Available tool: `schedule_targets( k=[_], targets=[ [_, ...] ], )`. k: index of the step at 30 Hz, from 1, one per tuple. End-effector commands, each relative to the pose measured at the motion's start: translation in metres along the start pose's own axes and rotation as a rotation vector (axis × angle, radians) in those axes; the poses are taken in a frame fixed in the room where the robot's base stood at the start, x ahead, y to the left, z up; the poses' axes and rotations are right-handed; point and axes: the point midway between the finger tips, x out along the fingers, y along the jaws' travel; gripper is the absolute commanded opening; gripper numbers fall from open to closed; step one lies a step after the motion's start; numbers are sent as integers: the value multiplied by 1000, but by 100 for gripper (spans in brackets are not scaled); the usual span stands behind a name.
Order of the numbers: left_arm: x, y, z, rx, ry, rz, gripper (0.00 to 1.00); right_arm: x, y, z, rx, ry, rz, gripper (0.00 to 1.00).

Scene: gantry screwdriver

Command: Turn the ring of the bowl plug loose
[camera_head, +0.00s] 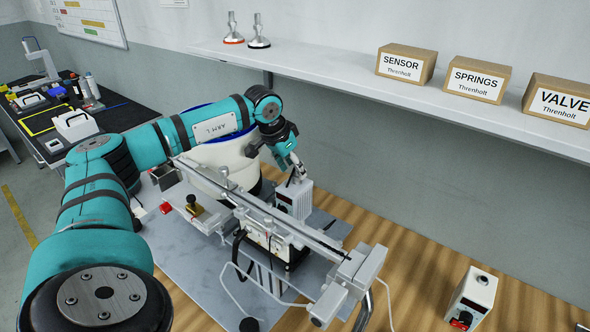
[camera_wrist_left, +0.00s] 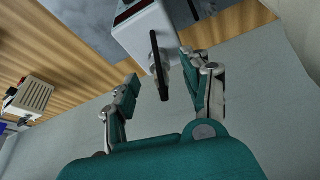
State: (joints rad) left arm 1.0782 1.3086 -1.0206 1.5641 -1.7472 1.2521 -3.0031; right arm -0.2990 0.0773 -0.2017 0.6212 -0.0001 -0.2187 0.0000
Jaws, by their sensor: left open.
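My left gripper (camera_head: 293,172) is open near the top of a white control box with a display (camera_head: 297,197), beside the gantry. In the left wrist view its two fingers (camera_wrist_left: 163,82) stand apart, on either side of a narrow black part (camera_wrist_left: 160,65), which I see almost edge-on at the white box (camera_wrist_left: 140,28). Contact is unclear. A large white bowl with a blue rim (camera_head: 222,158) stands behind the gantry, partly hidden by my left arm. My right gripper is not shown.
The gantry rail (camera_head: 268,213) runs diagonally across the grey plate, with cables near it. A shelf (camera_head: 340,72) with labelled cartons hangs along the wall.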

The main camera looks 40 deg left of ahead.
Motion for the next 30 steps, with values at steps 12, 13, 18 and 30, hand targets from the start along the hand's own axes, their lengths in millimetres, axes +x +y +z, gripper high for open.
schedule_targets(
  k=[12,13,18,30],
  targets=[
    [22,0,0,1,0,0,48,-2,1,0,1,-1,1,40],
    [22,0,0,1,0,0,48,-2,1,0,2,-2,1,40],
    [22,0,0,1,0,0,37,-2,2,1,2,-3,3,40],
    [22,0,0,0,0,0,0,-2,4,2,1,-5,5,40]
  ],
)
